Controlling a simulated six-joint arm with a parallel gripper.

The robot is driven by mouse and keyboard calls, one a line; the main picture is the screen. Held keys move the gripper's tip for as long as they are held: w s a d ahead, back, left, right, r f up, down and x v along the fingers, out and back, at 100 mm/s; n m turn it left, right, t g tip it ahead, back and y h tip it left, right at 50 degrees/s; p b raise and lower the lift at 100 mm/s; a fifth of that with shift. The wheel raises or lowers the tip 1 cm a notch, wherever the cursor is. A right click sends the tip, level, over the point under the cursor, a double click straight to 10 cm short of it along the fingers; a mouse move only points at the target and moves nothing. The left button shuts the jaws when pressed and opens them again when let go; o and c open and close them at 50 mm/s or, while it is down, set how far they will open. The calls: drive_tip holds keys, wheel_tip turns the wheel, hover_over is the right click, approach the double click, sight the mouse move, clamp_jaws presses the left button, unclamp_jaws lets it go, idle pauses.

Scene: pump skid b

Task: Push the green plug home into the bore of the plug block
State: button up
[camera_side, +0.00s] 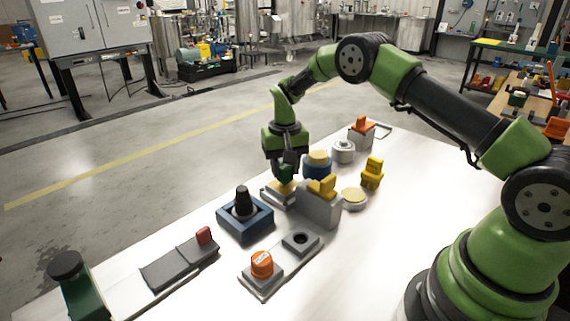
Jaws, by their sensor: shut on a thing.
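My gripper (286,163) points down over the far middle of the white table. It is shut on a small dark green piece (286,174), which looks like the green plug; the fingers partly hide it. The piece is just above or touching a low grey base with a yellow top (279,190); I cannot tell which. A low grey block with a dark round hole (314,243), seemingly the plug block, sits nearer the camera. Its hole looks empty, and my gripper is well apart from it.
A grey block with a yellow handle (319,208) stands close beside my gripper. A blue base with a black knob (243,203), a blue-and-yellow cylinder (317,168), an orange knob (262,264) and a red-ended slide (180,262) surround it.

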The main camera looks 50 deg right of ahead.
sight(285, 166)
drive_tip(key=shift+f, duration=1)
drive_tip(key=o, duration=1.1)
wheel_tip(285, 166, up, 10)
